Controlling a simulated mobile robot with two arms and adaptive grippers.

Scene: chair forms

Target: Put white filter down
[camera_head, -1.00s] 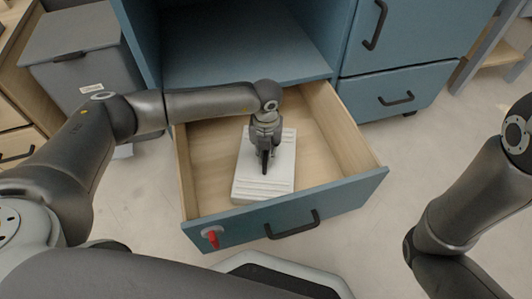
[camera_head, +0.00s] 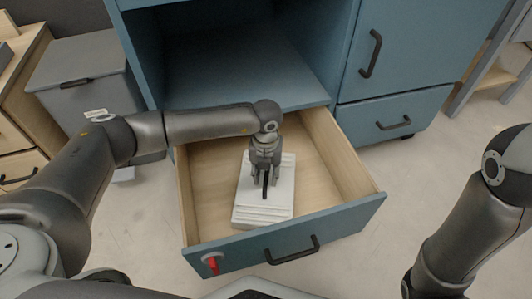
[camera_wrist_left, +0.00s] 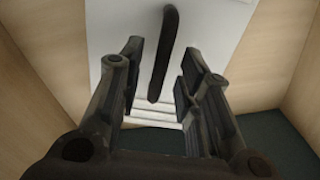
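The white filter (camera_head: 263,211) is a flat white block with ridges at its near end. It lies in the open wooden drawer (camera_head: 325,190). A black handle (camera_head: 265,185) sits on its top. My left gripper (camera_head: 265,179) is over the filter, pointing down. In the left wrist view, my left gripper (camera_wrist_left: 158,80) is open, with the black handle (camera_wrist_left: 164,55) between its fingers and gaps on both sides. The white filter (camera_wrist_left: 215,40) fills the background there. My right arm shows at the right edge, but its gripper is out of view.
The drawer's blue front (camera_head: 330,225) has a dark handle (camera_head: 293,251) and a red item (camera_head: 212,263) at its left end. An open blue cabinet (camera_head: 235,60) stands behind. A grey bin (camera_head: 85,75) is at the left. Clear floor lies right of the drawer.

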